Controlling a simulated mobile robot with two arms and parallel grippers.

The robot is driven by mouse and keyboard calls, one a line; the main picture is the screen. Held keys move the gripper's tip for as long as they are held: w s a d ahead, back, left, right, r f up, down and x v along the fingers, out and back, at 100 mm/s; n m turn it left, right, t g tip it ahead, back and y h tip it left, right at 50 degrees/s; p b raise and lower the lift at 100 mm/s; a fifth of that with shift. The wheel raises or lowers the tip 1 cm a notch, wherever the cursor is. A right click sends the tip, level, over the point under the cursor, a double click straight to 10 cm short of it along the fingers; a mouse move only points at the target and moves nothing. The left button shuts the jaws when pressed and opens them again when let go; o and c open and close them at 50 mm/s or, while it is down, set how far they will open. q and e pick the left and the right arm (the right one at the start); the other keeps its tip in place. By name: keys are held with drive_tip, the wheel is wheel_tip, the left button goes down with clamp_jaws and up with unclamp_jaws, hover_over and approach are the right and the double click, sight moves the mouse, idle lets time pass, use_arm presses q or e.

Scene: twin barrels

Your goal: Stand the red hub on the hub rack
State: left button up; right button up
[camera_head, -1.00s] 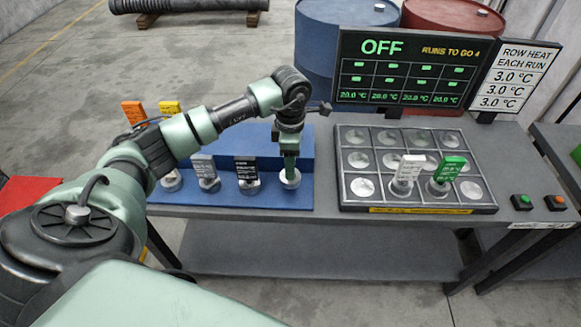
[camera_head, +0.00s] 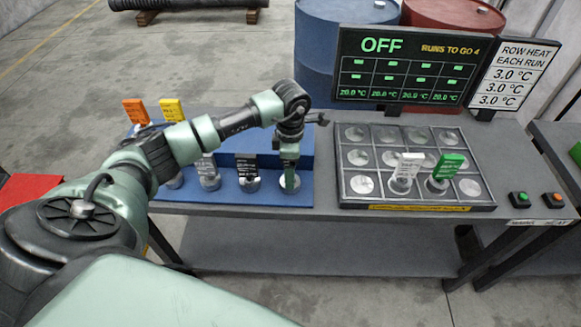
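I make out no red hub; my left arm hides part of the rack. The blue stepped rack (camera_head: 306,150) on the grey bench appears to be the hub rack. Its upper step bears an orange-tagged hub (camera_head: 136,111) and a yellow-tagged hub (camera_head: 172,109). Its lower step bears a grey-tagged hub (camera_head: 207,166) and a black-tagged hub (camera_head: 247,166). My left gripper (camera_head: 290,181) points down over a silver round piece (camera_head: 290,188) at the lower step's right end. Whether its fingers are open or hold something cannot be told. My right gripper is not in view.
A dark tray (camera_head: 343,186) of silver round seats stands to the right, with a white-tagged hub (camera_head: 404,172) and a green-tagged hub (camera_head: 444,171). Behind it are a display (camera_head: 405,67) reading OFF and a heat sign (camera_head: 513,72). Two buttons (camera_head: 537,200) sit at the right.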

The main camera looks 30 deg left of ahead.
use_arm(q)
drive_tip(key=shift+r, duration=0.2)
wheel_tip(320, 180, up, 11)
drive_tip(key=b, duration=0.3)
drive_tip(key=shift+f+b, duration=0.2)
drive_tip(key=shift+b, duration=0.15)
drive_tip(key=shift+r, duration=0.65)
